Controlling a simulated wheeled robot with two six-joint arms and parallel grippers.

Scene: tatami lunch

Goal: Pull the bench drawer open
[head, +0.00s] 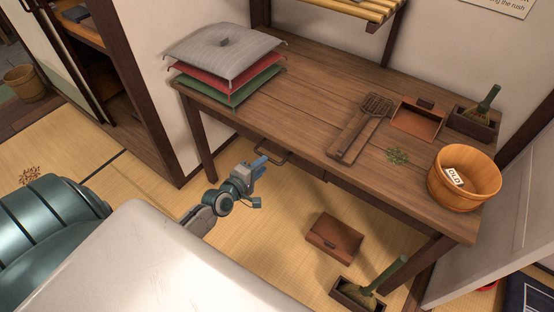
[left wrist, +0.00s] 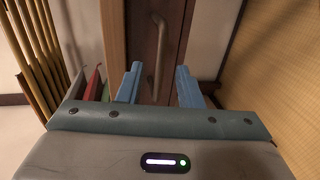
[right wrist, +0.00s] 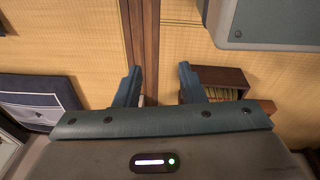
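The wooden bench (head: 310,105) stands against the wall, with a drawer under its top. The drawer's dark curved handle (head: 272,157) shows on the front edge. My left gripper (head: 262,166) is just in front of the handle. In the left wrist view the handle (left wrist: 158,50) runs up and down on the dark drawer front (left wrist: 175,45). It lines up between the two blue fingers (left wrist: 158,86), which are open and apart. I cannot tell whether the handle lies between them in depth. My right gripper (right wrist: 158,84) is open and empty in its own wrist view, outside the head view.
Stacked cushions (head: 222,55), a wooden slatted tool (head: 362,125), a dustpan (head: 418,120), a brush box (head: 472,122) and a wooden tub (head: 463,180) are on the bench. A brown box (head: 335,236) and another brush box (head: 355,292) are on the tatami below.

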